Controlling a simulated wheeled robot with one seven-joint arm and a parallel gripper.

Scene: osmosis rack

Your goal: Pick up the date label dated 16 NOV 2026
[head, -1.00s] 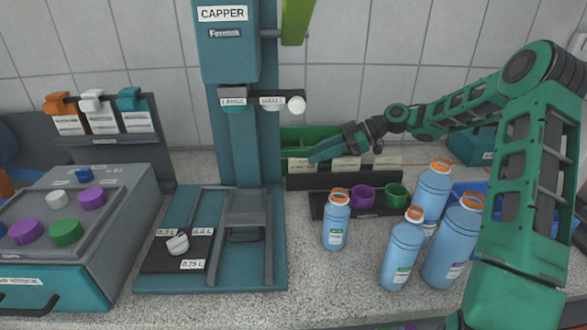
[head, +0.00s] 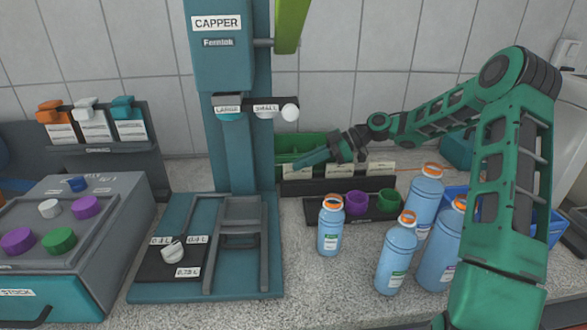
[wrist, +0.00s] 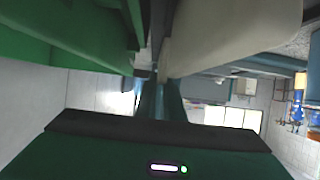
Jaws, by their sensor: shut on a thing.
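A cream date label (head: 297,171) shows just below the fingers in the head view. Two more cream labels (head: 347,169) (head: 381,168) stand to the right in the same rack. In the wrist view, a large cream surface (wrist: 230,38) is close to the lens, beside the fingers.
A green bin (head: 290,142) stands behind the rack; the capper (head: 232,150) is to its left. A dark tray with a purple cup (head: 355,203) and a green cup (head: 388,200) lies in front. Blue bottles with orange caps (head: 331,228) (head: 397,255) stand at the front right.

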